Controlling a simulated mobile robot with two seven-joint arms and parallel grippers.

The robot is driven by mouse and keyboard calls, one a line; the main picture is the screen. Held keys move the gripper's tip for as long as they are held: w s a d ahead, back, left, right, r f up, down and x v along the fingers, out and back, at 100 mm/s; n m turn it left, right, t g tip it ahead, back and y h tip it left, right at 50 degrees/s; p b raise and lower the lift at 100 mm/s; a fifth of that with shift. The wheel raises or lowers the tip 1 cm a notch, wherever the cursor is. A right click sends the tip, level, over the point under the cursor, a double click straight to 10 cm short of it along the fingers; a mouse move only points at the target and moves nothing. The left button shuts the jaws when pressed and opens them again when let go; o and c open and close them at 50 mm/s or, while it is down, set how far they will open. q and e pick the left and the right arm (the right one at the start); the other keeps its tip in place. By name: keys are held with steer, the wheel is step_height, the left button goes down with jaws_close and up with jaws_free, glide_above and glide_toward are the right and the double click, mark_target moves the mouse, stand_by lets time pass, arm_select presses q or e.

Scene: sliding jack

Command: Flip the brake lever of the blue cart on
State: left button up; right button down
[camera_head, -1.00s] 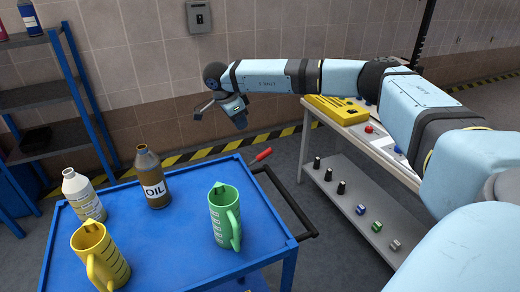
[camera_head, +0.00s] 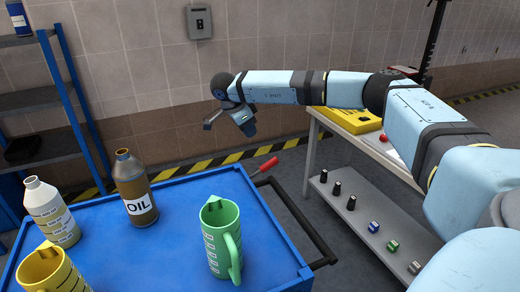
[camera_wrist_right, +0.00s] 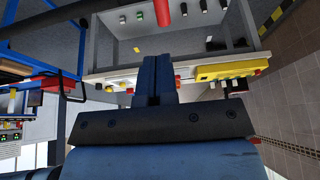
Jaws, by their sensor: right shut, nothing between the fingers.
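The blue cart (camera_head: 165,245) stands at the lower left in the head view, with a dark handle frame (camera_head: 300,218) at its right side. Its red brake lever (camera_head: 265,166) sticks out at the far right corner, tilted up to the right. The red lever also shows at the top of the right wrist view (camera_wrist_right: 163,11). My right gripper (camera_head: 248,129) is above and beyond the lever, apart from it, pointing down. In the right wrist view its fingers (camera_wrist_right: 160,75) are together with nothing between them. My left gripper is out of view.
On the cart stand an oil bottle (camera_head: 134,185), a white bottle (camera_head: 50,210), a green jug (camera_head: 221,240) and a yellow jug (camera_head: 50,272). A bench (camera_head: 350,200) with a yellow case (camera_head: 352,118) is at the right. A blue shelf (camera_head: 75,100) stands at the left.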

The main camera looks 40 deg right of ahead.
mark_target(269, 163)
steer(key=b+x, duration=0.2)
steer(key=x, duration=1)
steer(key=shift+s+f+b, duration=0.1)
steer(key=shift+f+b, duration=0.05)
steer(key=shift+b, duration=0.2)
steer(key=shift+d+f, duration=0.3)
steer(key=shift+f, duration=0.2)
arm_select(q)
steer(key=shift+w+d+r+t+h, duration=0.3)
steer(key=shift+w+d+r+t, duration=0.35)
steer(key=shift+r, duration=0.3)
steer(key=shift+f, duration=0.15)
arm_select(e)
steer(key=shift+s, duration=0.1)
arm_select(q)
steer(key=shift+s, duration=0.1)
arm_select(e)
steer(key=shift+d+f, duration=0.1)
steer(key=shift+d, duration=0.05)
